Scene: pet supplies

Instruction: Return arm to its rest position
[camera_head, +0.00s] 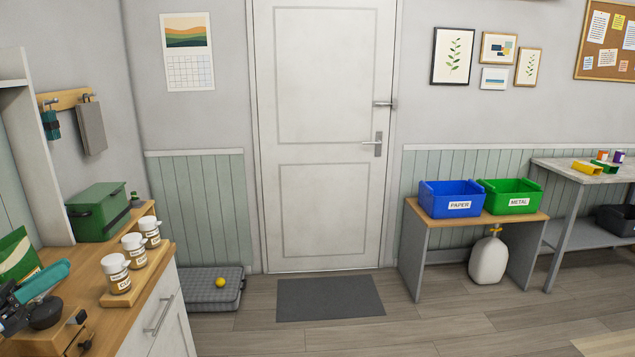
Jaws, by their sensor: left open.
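My left gripper (14,312) shows in black at the lower left edge, over the wooden counter (150,262). It is partly cut off by the picture's edge. It is open, and I see nothing held between its fingers. A teal elongated object (42,281) and a dark round object (45,312) lie close beside it; whether they touch it I cannot tell. My right gripper is not in view.
Several white jars (133,250) stand on a wooden board right of the gripper. A green box (98,211) stands behind them. A small wooden box (68,335) is at the front. Blue (452,198) and green (510,196) bins stand far right. The middle floor is clear around a grey mat (330,298).

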